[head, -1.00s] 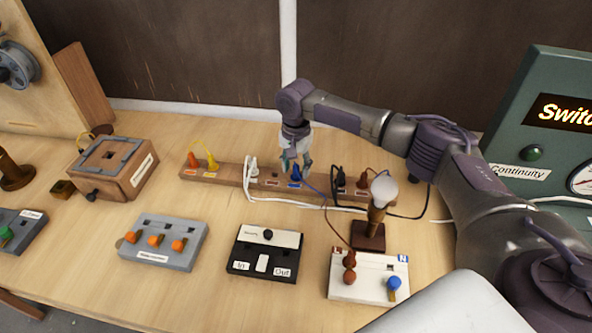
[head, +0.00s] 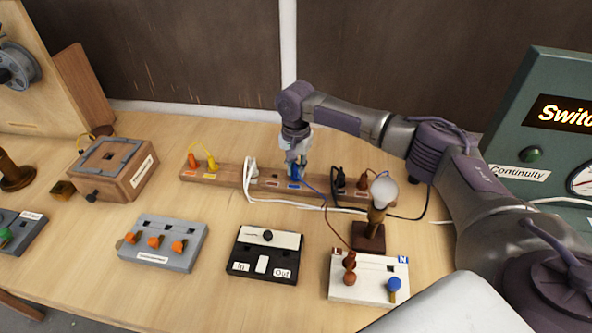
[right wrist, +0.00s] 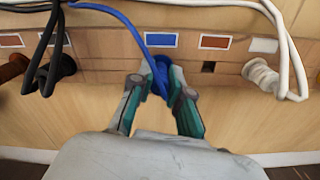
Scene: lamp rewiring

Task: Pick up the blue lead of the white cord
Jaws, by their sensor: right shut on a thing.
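The blue lead (right wrist: 121,22) of the white cord ends in a blue plug at the wooden rack (head: 228,172), by the blue label. My right gripper (head: 294,168) points down at the rack with its fingers closed around the blue plug. In the right wrist view, the fingers (right wrist: 160,84) are pressed on the blue plug, which they partly hide. The blue wire runs up and to the left from between the fingertips. The white cord (head: 300,202) lies along the front of the rack. My left gripper is not in view.
White and yellow plugs stand to the left in the rack, black and brown ones to the right. A lamp (head: 384,190) stands close in front. A terminal block (head: 345,289), a black switch box (head: 263,273) and a grey block (head: 185,258) sit nearer.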

